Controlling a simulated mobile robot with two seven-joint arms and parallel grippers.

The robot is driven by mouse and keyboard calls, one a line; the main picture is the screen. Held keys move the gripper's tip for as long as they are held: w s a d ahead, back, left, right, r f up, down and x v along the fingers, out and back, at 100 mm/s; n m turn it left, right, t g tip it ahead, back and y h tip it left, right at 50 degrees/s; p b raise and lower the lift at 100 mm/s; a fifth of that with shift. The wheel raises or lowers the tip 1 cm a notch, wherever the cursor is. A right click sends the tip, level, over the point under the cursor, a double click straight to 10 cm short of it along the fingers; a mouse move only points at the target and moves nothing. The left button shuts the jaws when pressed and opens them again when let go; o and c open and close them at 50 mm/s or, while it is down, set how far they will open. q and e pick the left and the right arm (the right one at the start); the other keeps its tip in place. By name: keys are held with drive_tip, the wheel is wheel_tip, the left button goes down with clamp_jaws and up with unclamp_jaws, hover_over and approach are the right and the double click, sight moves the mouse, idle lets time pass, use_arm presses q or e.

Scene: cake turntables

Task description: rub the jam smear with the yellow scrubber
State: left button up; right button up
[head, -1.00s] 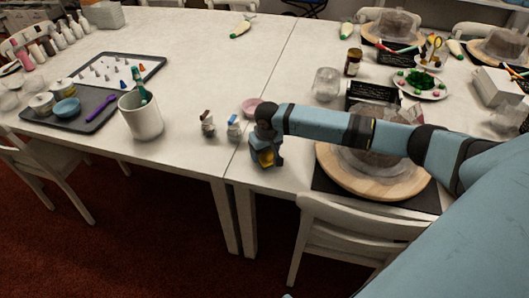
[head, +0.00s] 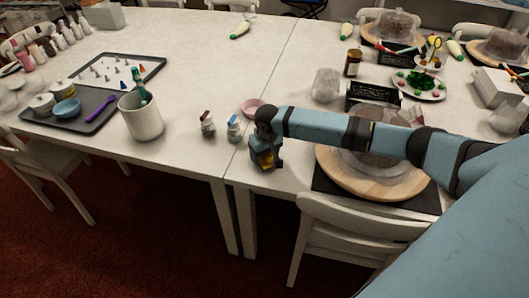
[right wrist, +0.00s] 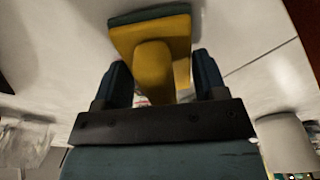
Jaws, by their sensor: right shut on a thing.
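My right gripper (head: 265,152) is shut on the yellow scrubber (head: 265,160) just above or on the white table near its front edge, by the seam; I cannot tell if it touches. In the right wrist view the scrubber's yellow handle and plate (right wrist: 150,48) sit between the two dark fingers (right wrist: 162,75), with its dark green pad against or close to the white surface. My left gripper is not in view.
Two small bottles (head: 233,128) and a pink dish (head: 253,107) stand close beside the gripper. A white crock (head: 141,117) is to the left. A wooden turntable (head: 335,179) with a covered cake lies under my right arm. The back middle table is mostly clear.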

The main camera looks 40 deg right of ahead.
drive_tip(key=shift+f, duration=0.25)
drive_tip(key=shift+f, duration=0.35)
